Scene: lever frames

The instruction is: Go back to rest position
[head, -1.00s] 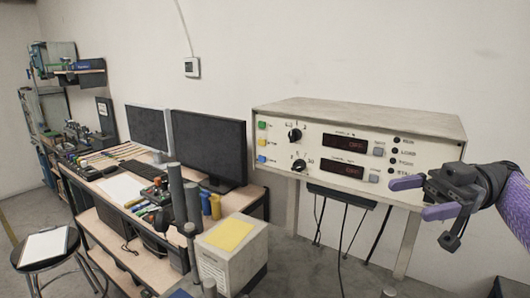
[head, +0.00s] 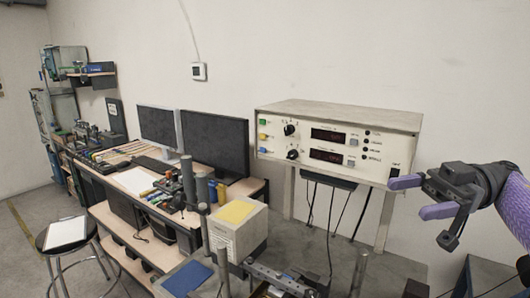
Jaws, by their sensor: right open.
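My right gripper (head: 412,198) is at the right side of the head view, with two purple fingers spread apart and nothing between them. It is in front of and to the right of the control box (head: 335,142), near its lower right corner in the picture. I cannot tell how far it is from the box. The control box is cream with a grey top, two dark displays, two black knobs and green, yellow and blue buttons on its left. My left gripper is not in view.
A workbench (head: 205,230) with two monitors (head: 214,142) and tools stands at the left. A stool (head: 66,234) is at the far left. Metal posts and a blue pad (head: 187,278) are in front.

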